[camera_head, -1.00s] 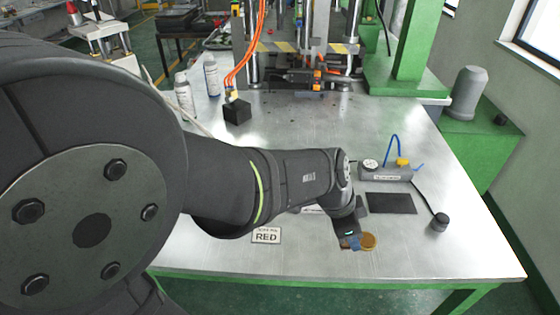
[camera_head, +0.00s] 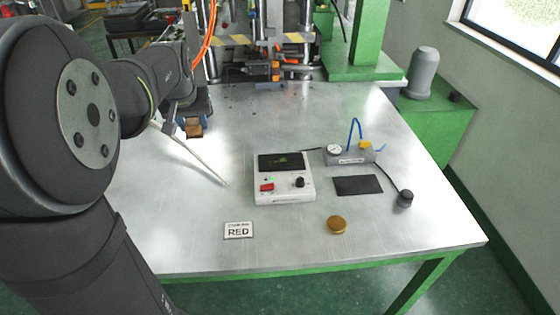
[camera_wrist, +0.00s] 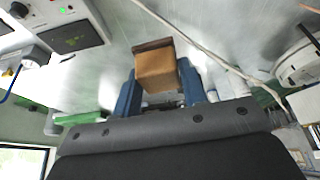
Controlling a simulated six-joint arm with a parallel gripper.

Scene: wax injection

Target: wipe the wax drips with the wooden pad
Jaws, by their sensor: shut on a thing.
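My gripper (camera_head: 196,122) is at the back left of the metal table, with its blue fingers pointing down. It is shut on the wooden pad (camera_head: 194,131), a small brown block at the fingertips. The wrist view shows the pad (camera_wrist: 157,72) as a tan block with a darker brown far edge, between the two blue fingers. I cannot tell whether the pad touches the table. Small dark specks (camera_head: 262,91) lie on the table in front of the press; they may be the wax drips. The arm hides part of the table's left back area.
A white control box (camera_head: 284,190) stands mid-table, with a grey gauge block (camera_head: 350,158), a dark mat (camera_head: 357,185) and a black knob (camera_head: 404,199) to its right. A RED label (camera_head: 238,230) and a brass disc (camera_head: 337,224) lie in front. A pale hose (camera_head: 200,160) crosses the left.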

